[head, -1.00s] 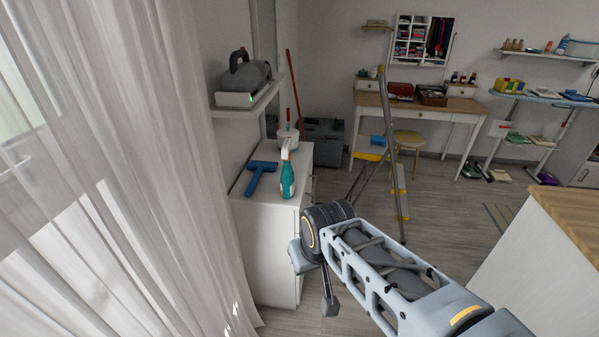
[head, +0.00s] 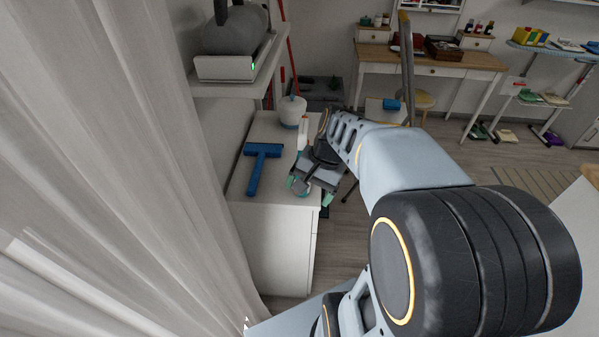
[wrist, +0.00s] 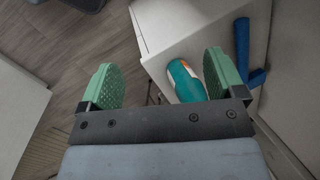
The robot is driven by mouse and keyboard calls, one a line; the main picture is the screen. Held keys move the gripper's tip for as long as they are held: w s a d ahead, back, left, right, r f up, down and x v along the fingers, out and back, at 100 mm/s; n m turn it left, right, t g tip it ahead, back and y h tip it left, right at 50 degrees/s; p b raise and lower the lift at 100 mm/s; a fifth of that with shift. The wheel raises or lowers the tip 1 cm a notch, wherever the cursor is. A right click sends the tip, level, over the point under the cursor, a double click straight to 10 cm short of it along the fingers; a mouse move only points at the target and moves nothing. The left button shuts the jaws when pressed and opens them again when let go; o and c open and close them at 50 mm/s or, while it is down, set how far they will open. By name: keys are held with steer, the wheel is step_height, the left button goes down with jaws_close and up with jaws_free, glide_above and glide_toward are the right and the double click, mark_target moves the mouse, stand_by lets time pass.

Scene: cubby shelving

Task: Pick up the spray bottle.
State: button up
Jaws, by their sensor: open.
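The spray bottle is teal with a white top and stands on the white cabinet (head: 270,222). In the head view only its white top (head: 303,131) shows clearly; my gripper hides most of its body. In the wrist view its teal body (wrist: 186,82) shows between the finger lines, much closer to the right finger, with its lower part hidden by my gripper. My gripper (head: 311,190) is open, with green pads, at the cabinet's right edge by the bottle. The wrist view shows its two fingers (wrist: 162,78) wide apart, with nothing clamped.
A blue squeegee-like tool (head: 259,166) lies left of the bottle on the cabinet. A white container (head: 292,110) stands behind. A wall shelf (head: 236,80) with a grey appliance overhangs at the upper left. A curtain (head: 110,150) hangs at the left.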

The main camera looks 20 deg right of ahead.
steer(key=shift+o, duration=0.9)
steer(key=w+d+f+m+t+y+b, duration=0.1)
steer(key=w+d+f+m+y+b, duration=0.2)
steer(key=d+m, duration=0.4)
steer(key=shift+w+d+f+y, duration=0.35)
steer(key=shift+d+f+y, duration=0.15)
steer(key=shift+y, duration=0.2)
steer(key=w+d+r+m+t+y+b, duration=0.2)
steer(key=w+d+m+t+y, duration=0.15)
steer(key=d+m, duration=0.35)
steer(key=shift+y, duration=0.55)
steer(key=b+x, duration=0.1)
steer(key=x, duration=1.2)
steer(key=shift+s+f+b, duration=0.1)
steer(key=shift+f+b, duration=0.05)
steer(key=shift+b, duration=0.2)
steer(key=c, duration=1.1)
